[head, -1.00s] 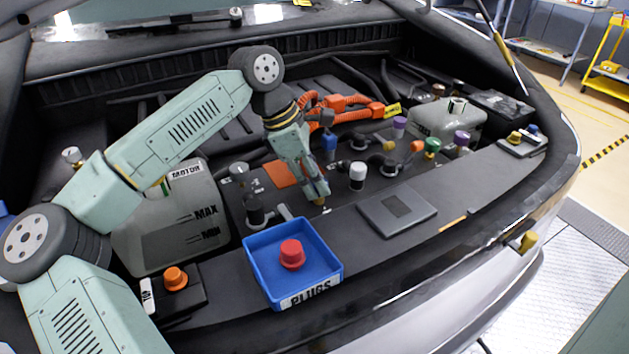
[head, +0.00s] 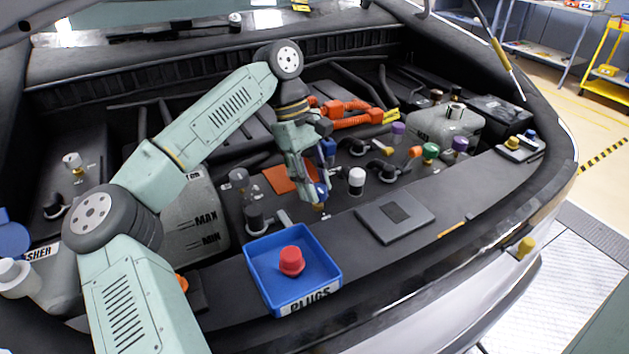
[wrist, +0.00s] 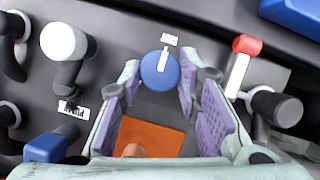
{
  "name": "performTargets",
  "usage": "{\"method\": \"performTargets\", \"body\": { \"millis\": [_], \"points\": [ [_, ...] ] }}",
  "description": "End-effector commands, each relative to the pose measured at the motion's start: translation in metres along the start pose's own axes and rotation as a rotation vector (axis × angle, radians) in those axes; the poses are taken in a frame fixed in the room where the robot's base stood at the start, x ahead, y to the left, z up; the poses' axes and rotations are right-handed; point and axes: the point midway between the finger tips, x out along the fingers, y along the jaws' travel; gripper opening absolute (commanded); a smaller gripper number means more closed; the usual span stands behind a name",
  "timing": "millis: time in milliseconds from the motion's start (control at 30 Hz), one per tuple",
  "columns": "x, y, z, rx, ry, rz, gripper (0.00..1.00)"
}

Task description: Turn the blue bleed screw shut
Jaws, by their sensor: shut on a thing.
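The blue bleed screw (wrist: 158,74) has a round blue head with a white line across its upper part, and it sits between my fingertips in the wrist view. A small white label lies just beyond it, in line with the mark. In the head view the blue screw (head: 321,190) shows at my fingertips, with a yellow part under it. My gripper (wrist: 160,78) is shut on the screw head, and its purple pads stand on either side; the gripper also shows in the head view (head: 316,192). The threads and seat are hidden.
A blue tray (head: 262,286) with a red plug (head: 291,261) is at the front. A white-capped hose fitting (head: 356,181) is right of my gripper. In the wrist view a red-ended white lever (wrist: 240,68) is near my right finger. An orange plate (wrist: 150,137) lies beneath.

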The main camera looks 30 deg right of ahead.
Motion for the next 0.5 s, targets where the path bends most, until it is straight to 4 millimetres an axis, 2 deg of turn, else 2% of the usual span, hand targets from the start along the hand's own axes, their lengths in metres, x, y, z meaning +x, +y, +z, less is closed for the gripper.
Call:
{"method": "performTargets", "body": {
  "millis": [500],
  "points": [
    [0.0002, 0.0006, -0.0005, 0.044, 0.002, -0.018, 0.03]
  ]
}}
